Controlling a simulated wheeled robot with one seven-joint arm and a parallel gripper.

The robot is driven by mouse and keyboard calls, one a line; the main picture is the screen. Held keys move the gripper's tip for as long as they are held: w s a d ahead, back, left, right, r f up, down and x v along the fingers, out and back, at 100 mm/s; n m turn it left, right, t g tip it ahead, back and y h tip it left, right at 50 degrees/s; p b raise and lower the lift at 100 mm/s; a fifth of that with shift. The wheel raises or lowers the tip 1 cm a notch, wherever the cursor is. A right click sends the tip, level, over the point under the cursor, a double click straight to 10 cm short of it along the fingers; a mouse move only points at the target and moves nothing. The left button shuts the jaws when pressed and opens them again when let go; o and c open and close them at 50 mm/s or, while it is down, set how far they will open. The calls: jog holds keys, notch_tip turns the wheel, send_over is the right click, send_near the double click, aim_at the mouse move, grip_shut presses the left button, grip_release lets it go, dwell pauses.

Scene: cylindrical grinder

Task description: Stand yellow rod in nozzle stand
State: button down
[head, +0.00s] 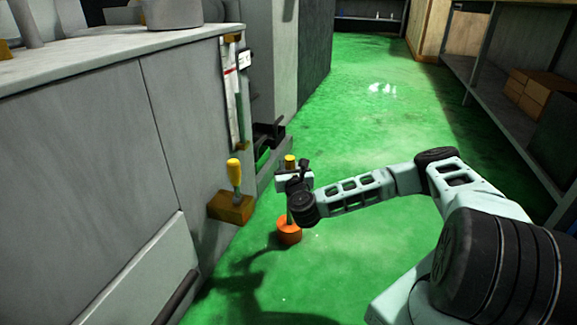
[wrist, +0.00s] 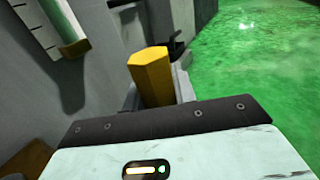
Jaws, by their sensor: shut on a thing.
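My gripper (head: 293,180) is shut on the yellow rod (head: 290,160), whose yellow top shows just above the jaws. In the wrist view, the rod's faceted yellow end (wrist: 150,75) rises beyond the gripper's edge. An orange-red round piece (head: 289,231) shows below the gripper with a thin shaft above it; I cannot tell whether it belongs to the rod or stands on the floor. A brown block (head: 230,208), possibly the nozzle stand, juts from the machine's side to the left of my gripper. A yellow-handled tool (head: 234,170) stands upright in it.
The grey machine cabinet (head: 95,135) fills the left side. A panel with a gauge or scale (head: 233,92) hangs on its corner, above the block. A black tray-like part (head: 268,140) lies behind my gripper. The green floor (head: 370,120) is open; shelving (head: 500,85) lines the right.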

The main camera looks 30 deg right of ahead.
jog(key=shift+f+b, duration=0.95)
jog(key=shift+f, duration=0.65)
jog(key=c, duration=1.1)
grip_release()
jog(key=shift+o, duration=0.2)
jog(key=p+v, duration=0.3)
jog(key=v, duration=1.4)
jog(key=shift+s+p, duration=0.25)
jog(key=shift+p, duration=0.15)
